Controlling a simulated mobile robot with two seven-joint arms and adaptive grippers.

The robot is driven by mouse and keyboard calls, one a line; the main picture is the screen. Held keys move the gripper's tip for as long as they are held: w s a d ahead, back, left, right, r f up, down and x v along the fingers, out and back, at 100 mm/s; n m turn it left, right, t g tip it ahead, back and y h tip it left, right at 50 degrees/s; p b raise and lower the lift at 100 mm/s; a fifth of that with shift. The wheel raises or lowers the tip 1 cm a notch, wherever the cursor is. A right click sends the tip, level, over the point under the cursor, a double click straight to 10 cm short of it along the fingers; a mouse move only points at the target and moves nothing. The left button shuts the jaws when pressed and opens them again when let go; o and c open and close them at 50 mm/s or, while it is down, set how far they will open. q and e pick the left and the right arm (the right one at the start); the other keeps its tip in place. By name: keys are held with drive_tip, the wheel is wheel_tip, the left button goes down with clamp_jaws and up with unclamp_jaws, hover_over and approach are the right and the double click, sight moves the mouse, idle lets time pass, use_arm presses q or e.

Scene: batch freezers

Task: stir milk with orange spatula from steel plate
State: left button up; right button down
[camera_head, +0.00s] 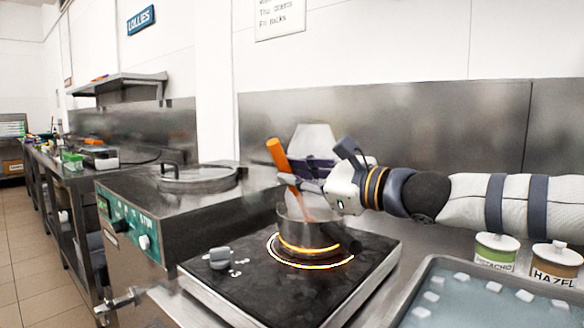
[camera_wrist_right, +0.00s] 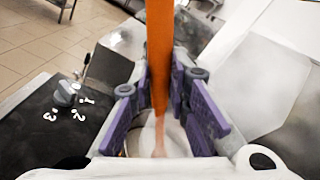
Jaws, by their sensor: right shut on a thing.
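An orange spatula (camera_head: 277,155) stands tilted, its lower end inside a small steel pot (camera_head: 292,229) on the black hob (camera_head: 300,290). My right gripper (camera_head: 292,181) is shut on the spatula above the pot. In the right wrist view the orange shaft (camera_wrist_right: 160,50) runs between the purple fingers of my right gripper (camera_wrist_right: 160,92), and its lower end reaches into a pale, whitish content (camera_wrist_right: 172,138), seen only in part. The hob ring around the pot glows orange. My left gripper is not in view. I cannot single out the steel plate.
A batch freezer (camera_head: 150,225) with a round lid stands left of the hob. A metal tray (camera_head: 425,280) with white cubes in bluish liquid is at the front right. Pistachio (camera_head: 495,252) and hazelnut (camera_head: 553,263) jars stand behind it. A knob (camera_head: 219,257) sits on the hob's left.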

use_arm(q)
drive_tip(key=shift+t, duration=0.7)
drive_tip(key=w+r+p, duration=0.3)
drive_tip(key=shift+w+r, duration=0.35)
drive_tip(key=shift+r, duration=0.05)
use_arm(e)
drive_tip(key=s+a+r, duration=0.3)
drive_tip(key=s+r, duration=0.1)
drive_tip(key=r, duration=0.3)
drive_tip(key=shift+r, duration=0.4)
drive_tip(key=shift+r, duration=0.1)
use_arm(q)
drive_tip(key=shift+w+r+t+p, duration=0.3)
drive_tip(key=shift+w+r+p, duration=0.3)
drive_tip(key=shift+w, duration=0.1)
use_arm(e)
drive_tip(key=shift+r, duration=2.45)
